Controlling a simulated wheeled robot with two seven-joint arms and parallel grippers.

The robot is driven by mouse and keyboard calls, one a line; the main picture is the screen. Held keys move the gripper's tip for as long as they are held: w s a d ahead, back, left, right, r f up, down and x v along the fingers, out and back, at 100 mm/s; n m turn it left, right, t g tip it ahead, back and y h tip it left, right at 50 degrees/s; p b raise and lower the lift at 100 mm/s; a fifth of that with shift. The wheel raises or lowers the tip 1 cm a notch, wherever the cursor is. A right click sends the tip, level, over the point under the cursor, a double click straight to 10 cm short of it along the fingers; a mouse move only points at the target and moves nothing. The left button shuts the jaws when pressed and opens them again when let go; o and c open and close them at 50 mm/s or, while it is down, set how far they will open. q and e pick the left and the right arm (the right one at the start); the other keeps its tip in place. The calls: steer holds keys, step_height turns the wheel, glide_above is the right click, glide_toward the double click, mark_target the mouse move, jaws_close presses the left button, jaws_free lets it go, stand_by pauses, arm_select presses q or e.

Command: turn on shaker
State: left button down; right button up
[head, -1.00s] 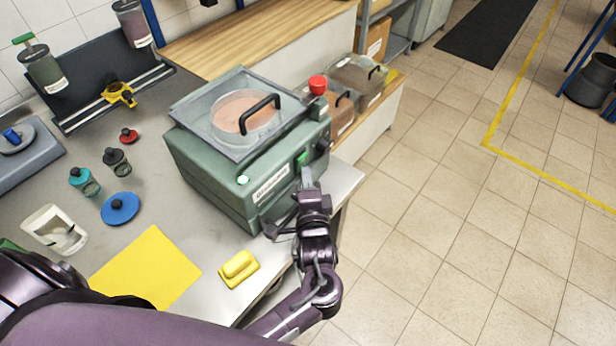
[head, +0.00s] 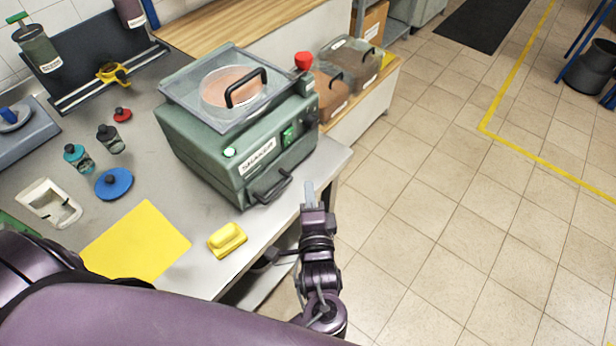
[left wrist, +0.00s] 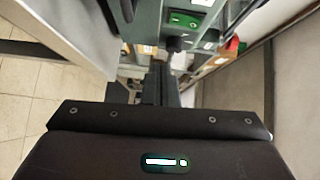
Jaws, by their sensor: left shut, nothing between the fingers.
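The shaker (head: 215,150) is a green box on the bench with a clear lid over a round dish. A green rocker switch (head: 288,137) is on its front face, right of the label. The switch also shows in the left wrist view (left wrist: 183,20), bright green. My left gripper (head: 309,187) is shut and empty, in front of the shaker and apart from it, just off the bench edge. Its fingers (left wrist: 160,85) point towards the front face in the wrist view. My right gripper is not in view.
A black handle (head: 270,187) sticks out low on the shaker's front. A red knob (head: 303,61) stands at its back right. A yellow block (head: 228,239) and yellow sheet (head: 137,243) lie on the near bench. The floor to the right is open.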

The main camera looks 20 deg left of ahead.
arm_select(q)
steer(key=shift+v, duration=1)
steer(key=shift+f, duration=0.1)
steer(key=s+a+f+n+g+h, duration=0.1)
steer(key=s+f+g+h, duration=0.2)
steer(key=f, duration=1.2)
steer(key=s+a+f+n+g+h, duration=0.1)
steer(key=s+f+g+h, duration=0.2)
steer(key=f, duration=1.2)
steer(key=s+a+f+n+g, duration=0.4)
steer(key=s+f, duration=0.4)
steer(key=s, duration=0.5)
steer(key=s+a+f+n+g+h, duration=0.1)
steer(key=s+a+f+n+g, duration=0.3)
steer(key=s+f, duration=0.5)
steer(key=s, duration=0.4)
steer(key=shift+a+f+g, duration=0.15)
steer(key=shift+f+g, duration=0.15)
steer(key=shift+g, duration=0.1)
